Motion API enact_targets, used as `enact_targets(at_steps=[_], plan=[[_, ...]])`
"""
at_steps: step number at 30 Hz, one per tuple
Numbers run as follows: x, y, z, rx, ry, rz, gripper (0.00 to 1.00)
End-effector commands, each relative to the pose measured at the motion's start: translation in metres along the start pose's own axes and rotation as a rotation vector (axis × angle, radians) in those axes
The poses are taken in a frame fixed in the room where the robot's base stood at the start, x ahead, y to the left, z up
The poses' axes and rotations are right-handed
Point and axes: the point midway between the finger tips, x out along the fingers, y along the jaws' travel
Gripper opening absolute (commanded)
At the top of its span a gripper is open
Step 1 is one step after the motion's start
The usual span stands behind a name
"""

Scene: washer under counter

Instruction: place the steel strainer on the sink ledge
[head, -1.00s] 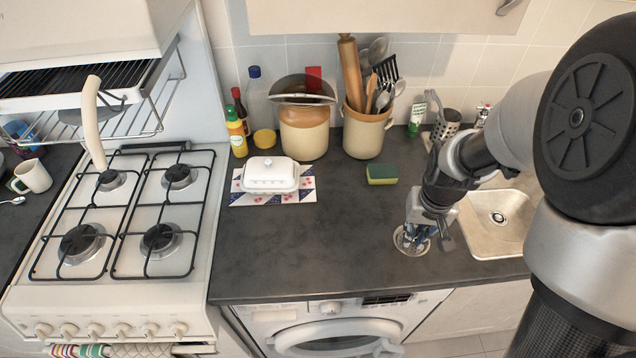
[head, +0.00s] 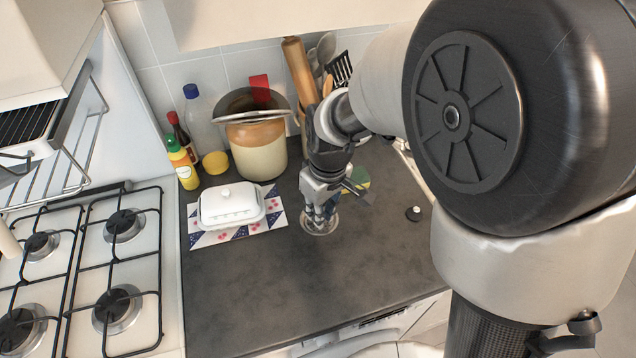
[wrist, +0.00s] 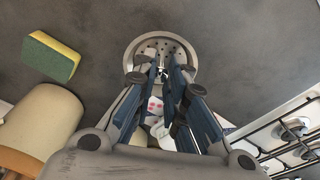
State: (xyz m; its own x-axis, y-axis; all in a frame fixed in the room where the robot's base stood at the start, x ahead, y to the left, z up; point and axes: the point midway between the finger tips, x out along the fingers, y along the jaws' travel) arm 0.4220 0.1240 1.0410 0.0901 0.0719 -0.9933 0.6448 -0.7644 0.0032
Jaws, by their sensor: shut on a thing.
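My gripper (head: 319,218) is shut on the steel strainer (head: 321,230), a small round perforated metal dish with a rim. In the wrist view my gripper's fingertips (wrist: 161,76) meet near the middle of the strainer (wrist: 160,46), and its far rim and holes show. In the head view the strainer is over the dark worktop, just right of the patterned mat. I cannot tell whether it touches the worktop. The sink and its ledge are largely hidden behind my arm in the head view.
A white butter dish (head: 230,206) sits on the patterned mat (head: 205,240) to the left. The sponge (head: 357,180) lies behind my gripper, also left in the wrist view (wrist: 52,57). A small dark round object (head: 413,213) lies to the right. The front worktop (head: 270,300) is clear.

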Motion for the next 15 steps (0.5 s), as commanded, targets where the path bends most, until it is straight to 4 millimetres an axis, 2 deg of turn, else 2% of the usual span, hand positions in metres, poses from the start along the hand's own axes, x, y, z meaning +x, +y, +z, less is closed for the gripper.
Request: enact_targets(at_steps=[1, 3, 11, 15], plan=[[0.015, 0.000, 0.002, 0.001, -0.003, -0.001, 0.00], [0.026, 0.000, 0.004, 0.001, -0.003, -0.001, 0.00], [0.045, 0.000, 0.005, 0.001, 0.000, 0.000, 0.00], [0.066, 0.000, 0.008, 0.002, -0.001, 0.000, 0.00]])
